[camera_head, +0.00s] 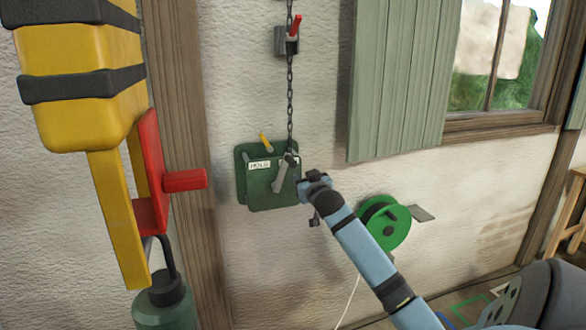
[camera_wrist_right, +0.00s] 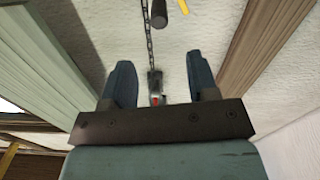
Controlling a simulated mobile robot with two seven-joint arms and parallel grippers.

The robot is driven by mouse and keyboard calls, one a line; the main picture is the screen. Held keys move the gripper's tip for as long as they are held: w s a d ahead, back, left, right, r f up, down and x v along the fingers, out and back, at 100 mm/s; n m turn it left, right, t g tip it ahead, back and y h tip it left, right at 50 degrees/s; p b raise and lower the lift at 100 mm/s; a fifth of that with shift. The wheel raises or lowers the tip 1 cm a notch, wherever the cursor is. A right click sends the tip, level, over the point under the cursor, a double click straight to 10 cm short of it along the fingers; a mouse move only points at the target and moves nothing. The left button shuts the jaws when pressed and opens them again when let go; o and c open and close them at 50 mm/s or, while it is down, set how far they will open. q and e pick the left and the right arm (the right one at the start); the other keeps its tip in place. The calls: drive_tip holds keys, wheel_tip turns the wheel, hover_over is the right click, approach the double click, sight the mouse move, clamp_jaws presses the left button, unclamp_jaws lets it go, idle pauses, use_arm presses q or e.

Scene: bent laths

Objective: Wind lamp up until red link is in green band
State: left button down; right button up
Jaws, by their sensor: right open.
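The green winch box (camera_head: 262,190) with a HOLD label is on the wall. A grey crank arm (camera_head: 280,178) with a dark knob (camera_head: 291,159) is on its front, and a yellow lever (camera_head: 265,142) sticks up. The chain (camera_head: 290,100) rises to a grey bracket (camera_head: 280,42) with a red piece (camera_head: 296,25); I cannot tell if this is the red link. No green band or lamp is identifiable. My right gripper (camera_head: 314,184) is just right of the crank. In the right wrist view its fingers (camera_wrist_right: 160,85) are apart, with nothing gripped. My left gripper is not in view.
A large yellow body (camera_head: 80,100) with black bands and a red bracket with a peg (camera_head: 185,180) fills the left foreground. A green reel (camera_head: 386,224) is on the wall at lower right. Green shutters (camera_head: 400,80) and a window are above right.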

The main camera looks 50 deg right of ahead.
sight(294, 165)
drive_tip(key=p+x, duration=0.1)
drive_tip(key=x, duration=1.1)
drive_tip(key=shift+w+d+p, duration=0.15)
drive_tip(key=shift+p, duration=0.2)
clamp_jaws()
